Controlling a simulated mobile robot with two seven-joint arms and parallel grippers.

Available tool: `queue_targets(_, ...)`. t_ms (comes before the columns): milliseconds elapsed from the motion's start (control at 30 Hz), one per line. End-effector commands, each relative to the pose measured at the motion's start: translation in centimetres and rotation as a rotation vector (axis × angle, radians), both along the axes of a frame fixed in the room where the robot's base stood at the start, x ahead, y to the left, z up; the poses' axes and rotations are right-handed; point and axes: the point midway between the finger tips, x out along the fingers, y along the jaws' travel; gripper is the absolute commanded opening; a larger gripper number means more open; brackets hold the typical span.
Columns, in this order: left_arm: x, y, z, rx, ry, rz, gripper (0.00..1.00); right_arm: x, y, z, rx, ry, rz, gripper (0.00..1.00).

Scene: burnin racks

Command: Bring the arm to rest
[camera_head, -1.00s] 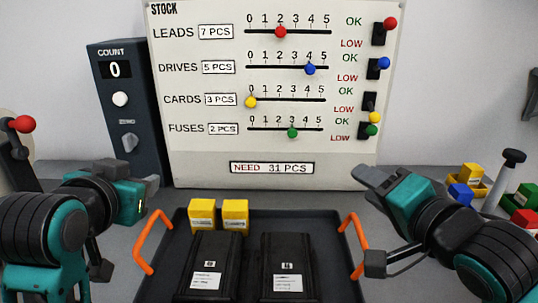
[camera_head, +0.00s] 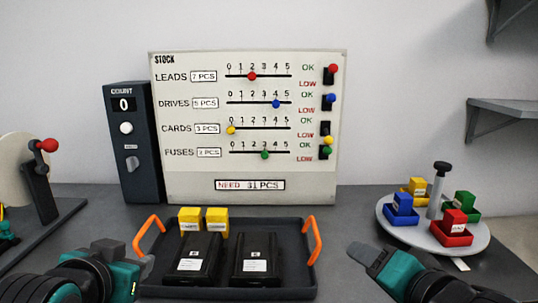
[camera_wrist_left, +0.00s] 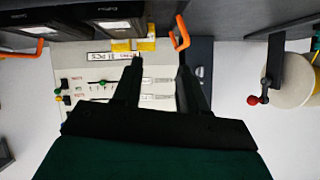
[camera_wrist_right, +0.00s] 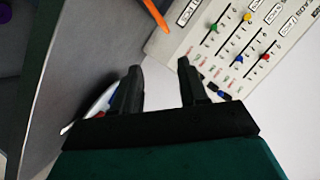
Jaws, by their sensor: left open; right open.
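My left gripper (camera_head: 128,250) is low at the left of the head view, beside the left orange handle of the dark tray. In the left wrist view its fingers (camera_wrist_left: 160,65) are apart with nothing between them. My right gripper (camera_head: 368,258) is low, to the right of the tray, and touches nothing that I can see. In the right wrist view its fingers (camera_wrist_right: 160,65) are apart and empty. Both arms are partly cut off by the bottom edge of the head view.
The tray (camera_head: 228,292) holds two black drives (camera_head: 200,258) and two yellow blocks (camera_head: 190,220). Behind it stand the stock board (camera_head: 245,195) and the count box (camera_head: 140,180). A round turntable (camera_head: 420,237) with coloured bins is at right, a red-knobbed lever (camera_head: 40,180) at left.

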Motion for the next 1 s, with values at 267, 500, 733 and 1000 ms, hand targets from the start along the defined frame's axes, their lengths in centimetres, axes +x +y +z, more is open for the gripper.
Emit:
queue_targets(267,-6.8,-0.5,-11.6,-0.025,0.324,-0.019,0.42,-6.3,-2.0,-11.3,-0.393,0.280,0.105,0.43)
queue_targets(500,-14.9,-1.0,-19.0,-0.051,0.592,-0.030,0.42,-14.7,-3.7,-18.9,-0.681,0.545,0.333,0.43)
queue_targets(733,-20.0,-1.4,-22.8,-0.073,0.727,-0.037,0.42,-20.3,-4.6,-22.9,-0.823,0.679,0.532,0.43)
queue_targets(1000,-16.1,-2.4,-25.9,-0.096,0.526,-0.077,0.42,-16.3,-3.5,-25.9,-0.835,0.471,0.469,0.43)
